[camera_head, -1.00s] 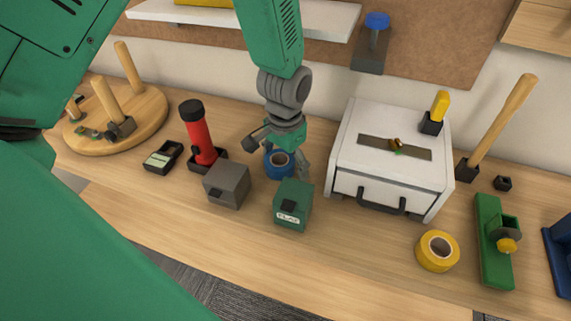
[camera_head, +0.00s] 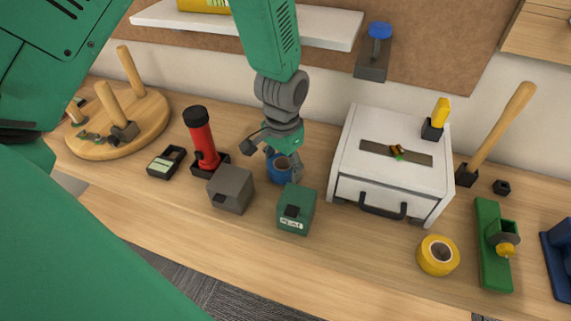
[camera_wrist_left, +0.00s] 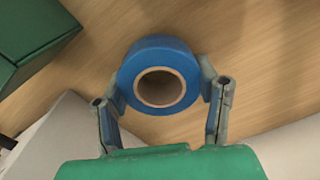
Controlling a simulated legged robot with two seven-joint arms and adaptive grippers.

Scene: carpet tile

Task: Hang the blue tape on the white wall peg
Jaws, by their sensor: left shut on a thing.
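The blue tape (camera_head: 280,175) is a thick roll with a brown core, low over the wooden workbench behind the green box. My left gripper (camera_head: 283,158) reaches down to it from above. In the left wrist view the blue tape (camera_wrist_left: 141,62) sits between the two fingers of the left gripper (camera_wrist_left: 164,88), which are shut on its outer sides. The core hole faces that camera. I cannot tell whether the roll still touches the bench. I do not see a white wall peg. My right gripper is not in view.
A green box (camera_head: 297,209) and a grey box (camera_head: 231,189) stand close in front of the tape. A red flashlight (camera_head: 202,139) stands to the left, a white case (camera_head: 392,160) to the right. A white shelf (camera_head: 318,24) hangs above.

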